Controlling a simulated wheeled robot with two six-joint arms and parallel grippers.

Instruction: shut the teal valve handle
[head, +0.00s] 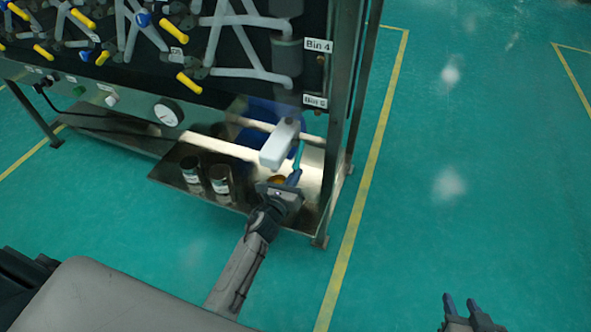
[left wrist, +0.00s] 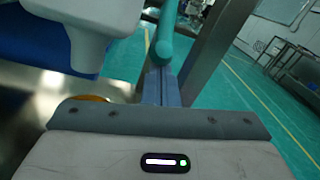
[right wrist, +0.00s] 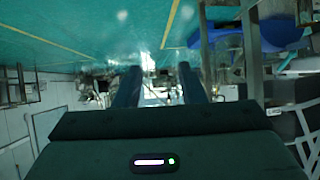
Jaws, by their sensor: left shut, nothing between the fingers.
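The teal valve handle (head: 299,154) is a short rod beside the white spout (head: 279,147) at the rig's lower right. In the left wrist view the teal handle (left wrist: 163,43) hangs just beyond my left fingertips, with a rounded end near them. My left gripper (head: 294,177) is shut and empty, its blue fingertips just below the handle. I cannot tell whether they touch it. The shut fingers also show in the left wrist view (left wrist: 161,84). My right gripper (head: 461,302) is open and empty, far from the rig above the floor; its spread fingers show in the right wrist view (right wrist: 160,86).
A metal shelf (head: 257,174) lies under the spout, with two dark cans (head: 220,180) to the left and an orange-rimmed container (head: 277,180) near my left gripper. A blue bin (head: 262,113) stands behind. A metal post (head: 345,110) rises close on the right. The green floor right is clear.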

